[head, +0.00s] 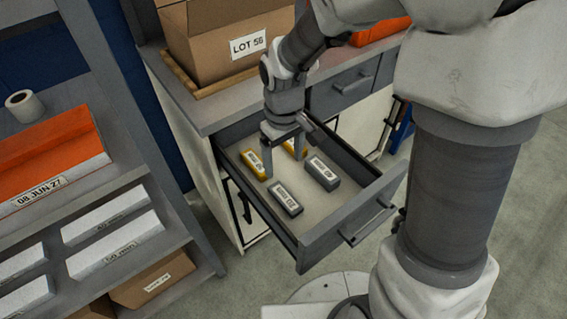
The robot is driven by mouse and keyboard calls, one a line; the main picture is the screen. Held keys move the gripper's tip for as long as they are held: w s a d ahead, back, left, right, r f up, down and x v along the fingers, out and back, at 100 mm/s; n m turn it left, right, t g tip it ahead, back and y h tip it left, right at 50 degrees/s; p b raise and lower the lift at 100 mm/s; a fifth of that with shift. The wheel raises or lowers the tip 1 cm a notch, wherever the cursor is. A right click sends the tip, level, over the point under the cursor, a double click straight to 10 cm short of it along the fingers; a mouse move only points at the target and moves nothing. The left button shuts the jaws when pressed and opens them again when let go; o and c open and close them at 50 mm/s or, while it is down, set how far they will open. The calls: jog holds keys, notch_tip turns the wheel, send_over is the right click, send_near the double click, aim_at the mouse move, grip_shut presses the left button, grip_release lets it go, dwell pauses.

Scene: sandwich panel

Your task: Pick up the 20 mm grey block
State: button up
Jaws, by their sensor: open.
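One yellow block (253,164) is left of my gripper, the other yellow block (294,149) behind it. The drawer walls surround the blocks. A cardboard box (222,45) stands on the cabinet top. A shelf with an orange box (50,150) is at left.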

jog(key=b, duration=0.3)
send_over(285, 197)
jog(key=f, duration=1)
jog(key=shift+s+a, duration=0.15)
jog(key=shift+s, duration=0.05)
jog(key=f, duration=0.2)
jog(key=f+b, duration=0.1)
jog(key=f, duration=0.2)
jog(key=shift+w+d+b, duration=0.2)
jog(key=shift+b, duration=0.1)
grip_shut()
